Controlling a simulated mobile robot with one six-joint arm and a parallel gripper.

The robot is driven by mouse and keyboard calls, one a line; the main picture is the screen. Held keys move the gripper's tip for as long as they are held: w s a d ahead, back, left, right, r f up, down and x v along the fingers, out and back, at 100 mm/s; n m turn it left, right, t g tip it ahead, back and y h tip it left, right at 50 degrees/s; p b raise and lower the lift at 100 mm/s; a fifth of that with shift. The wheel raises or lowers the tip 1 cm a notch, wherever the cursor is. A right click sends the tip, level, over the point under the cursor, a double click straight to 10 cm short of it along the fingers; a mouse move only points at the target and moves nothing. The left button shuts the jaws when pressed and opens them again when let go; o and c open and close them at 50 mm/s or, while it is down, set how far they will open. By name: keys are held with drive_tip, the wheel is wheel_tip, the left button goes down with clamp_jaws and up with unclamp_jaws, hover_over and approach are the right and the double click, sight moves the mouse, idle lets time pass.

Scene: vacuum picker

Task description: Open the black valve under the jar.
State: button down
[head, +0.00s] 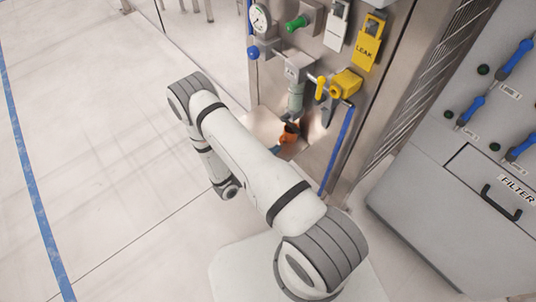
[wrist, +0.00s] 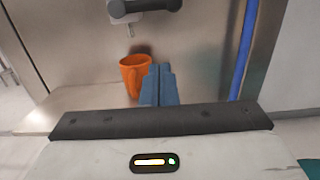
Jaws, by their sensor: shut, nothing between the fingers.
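In the wrist view the black valve's dark handle (wrist: 150,6) lies roughly level at the top edge, with a pale body at its left and a thin spout below; its top is cut off. In the head view a grey-green jar (head: 296,96) hangs on the steel panel; the valve is hard to make out there. My gripper (wrist: 159,70) is shut, its blue fingers pressed together and empty. In the picture it lies below the handle, apart from it.
An orange cup (wrist: 134,74) stands on the steel shelf (wrist: 85,100) below the spout, close to my fingers in the picture. A blue pipe (wrist: 243,50) runs down at the right. Above are a yellow valve (head: 346,84), a green-handled valve (head: 296,23) and a gauge (head: 259,18).

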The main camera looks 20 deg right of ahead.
drive_tip(key=x, duration=0.5)
drive_tip(key=shift+d, duration=0.2)
drive_tip(key=shift+w+d+r, duration=0.1)
drive_tip(key=shift+d+r, duration=0.05)
drive_tip(key=shift+r, duration=1.85)
